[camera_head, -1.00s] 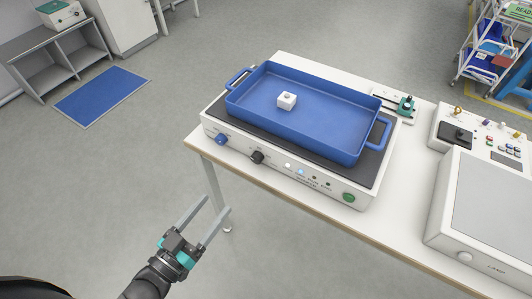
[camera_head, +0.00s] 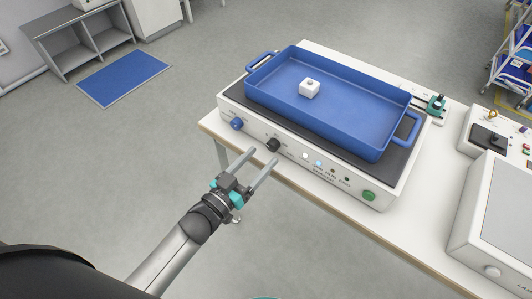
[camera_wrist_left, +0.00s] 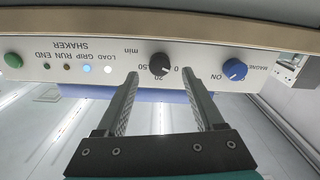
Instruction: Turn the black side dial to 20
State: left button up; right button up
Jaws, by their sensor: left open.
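The black dial (camera_head: 273,145) is on the front panel of the white shaker (camera_head: 312,163), between a blue knob (camera_head: 236,124) and the small lights. In the left wrist view, which shows the panel upside down, the black dial (camera_wrist_left: 160,65) has the marks 0, 20 and 50 and the word "min" around it. Its exact setting is too small to tell. My left gripper (camera_head: 265,156) is open and empty, just in front of the dial. In the left wrist view, its fingertips (camera_wrist_left: 160,76) lie to either side of the dial; contact cannot be told.
A blue tray (camera_head: 385,142) with a small white block (camera_head: 309,88) sits on top of the shaker. A green button (camera_head: 369,196) is at the panel's right end. The white table's (camera_head: 380,228) front edge runs below the panel. Another white device (camera_head: 505,215) stands at right.

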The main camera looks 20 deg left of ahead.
aim_at(270, 148)
pick_arm(q)
jog(key=shift+x, duration=1.6)
grip_shut()
